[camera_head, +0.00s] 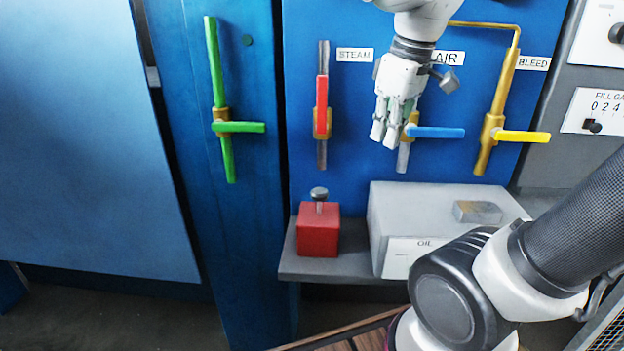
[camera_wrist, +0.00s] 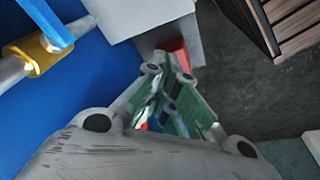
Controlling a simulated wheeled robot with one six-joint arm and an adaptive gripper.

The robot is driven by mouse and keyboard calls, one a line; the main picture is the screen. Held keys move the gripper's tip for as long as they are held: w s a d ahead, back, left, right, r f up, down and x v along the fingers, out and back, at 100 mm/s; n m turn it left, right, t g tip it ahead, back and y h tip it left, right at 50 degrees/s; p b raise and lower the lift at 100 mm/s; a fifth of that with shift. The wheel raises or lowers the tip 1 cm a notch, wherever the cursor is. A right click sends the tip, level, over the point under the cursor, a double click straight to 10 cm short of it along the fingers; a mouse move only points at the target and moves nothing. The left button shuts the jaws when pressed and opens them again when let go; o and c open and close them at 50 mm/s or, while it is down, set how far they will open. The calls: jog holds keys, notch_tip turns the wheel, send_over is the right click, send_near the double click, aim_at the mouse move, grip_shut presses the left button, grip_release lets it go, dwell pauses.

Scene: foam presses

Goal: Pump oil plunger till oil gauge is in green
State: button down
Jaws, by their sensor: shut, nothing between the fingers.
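A red block (camera_head: 318,238) with a silver knob-topped plunger (camera_head: 319,194) stands upright on a grey shelf, in the head view. To its right is a grey box (camera_head: 400,205) with a white plate marked OIL (camera_head: 408,255); my arm covers part of the plate, and I can see no gauge needle or green zone. My gripper (camera_head: 384,138) is shut and empty, pointing down in front of the blue panel, above and right of the plunger and not touching it. In the wrist view, the red block (camera_wrist: 178,50) shows partly behind my gripper (camera_wrist: 168,105).
Red STEAM (camera_head: 321,95), blue AIR (camera_head: 436,132) and yellow BLEED (camera_head: 522,137) valve handles stick out from the panel. A green handle (camera_head: 240,127) is at left. A metal piece (camera_head: 478,211) lies on the grey box. A slatted wooden crate (camera_wrist: 285,25) shows at upper right.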

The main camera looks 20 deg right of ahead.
aim_at(313, 190)
jog(key=w+a+n+g, duration=0.2)
jog(key=w+a+n, duration=0.6)
jog(key=a, duration=0.3)
jog(key=shift+w+a+r+g, duration=0.15)
jog(key=shift+w+r+g, duration=0.15)
jog(key=shift+w, duration=0.4)
jog(key=shift+f, duration=0.1)
notch_tip(313, 190, down, 14)
jog(key=shift+r, duration=0.1)
jog(key=shift+f, duration=2.35)
jog(key=shift+s, duration=0.1)
notch_tip(313, 190, up, 14)
jog(key=shift+r, duration=0.1)
